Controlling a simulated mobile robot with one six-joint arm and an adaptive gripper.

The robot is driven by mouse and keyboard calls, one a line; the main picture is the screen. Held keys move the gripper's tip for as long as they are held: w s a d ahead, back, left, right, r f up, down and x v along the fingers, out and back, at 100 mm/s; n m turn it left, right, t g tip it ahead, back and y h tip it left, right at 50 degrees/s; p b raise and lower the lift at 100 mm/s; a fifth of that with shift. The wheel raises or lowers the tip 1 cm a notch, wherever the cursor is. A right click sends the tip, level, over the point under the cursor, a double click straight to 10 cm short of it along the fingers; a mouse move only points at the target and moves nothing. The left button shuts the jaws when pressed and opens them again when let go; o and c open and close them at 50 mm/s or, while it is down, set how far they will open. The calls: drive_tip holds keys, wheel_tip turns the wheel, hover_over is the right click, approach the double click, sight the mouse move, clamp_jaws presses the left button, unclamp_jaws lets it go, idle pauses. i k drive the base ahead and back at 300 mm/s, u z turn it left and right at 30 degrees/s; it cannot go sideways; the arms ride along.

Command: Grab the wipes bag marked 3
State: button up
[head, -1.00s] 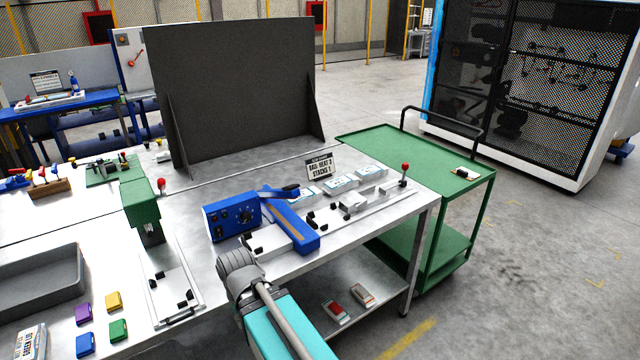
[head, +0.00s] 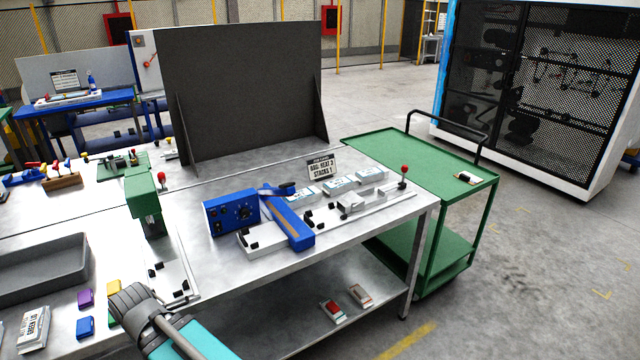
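Three flat white-and-blue packs lie in a row on the metal bench behind the blue sealer: a left pack (head: 302,194), a middle pack (head: 338,184) and a right pack (head: 371,174). They look like the wipes bags, but any numbers on them are too small to read. My gripper (head: 128,302) is a dark grey shape at the lower left, over the bench's front part near the coloured blocks. It is well to the left of the packs and apart from them. Its fingers cannot be made out.
A blue heat sealer (head: 232,213) with a long blue arm stands before the packs. A small sign (head: 321,168) stands behind them, and a red-knobbed lever (head: 403,171) is at right. A dark upright panel (head: 245,90) blocks behind. A green cart (head: 430,165) adjoins the bench.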

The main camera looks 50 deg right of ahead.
sight(370, 175)
drive_tip(key=u, duration=1.25)
drive_tip(key=k, duration=2.2)
drive_tip(key=z, duration=0.95)
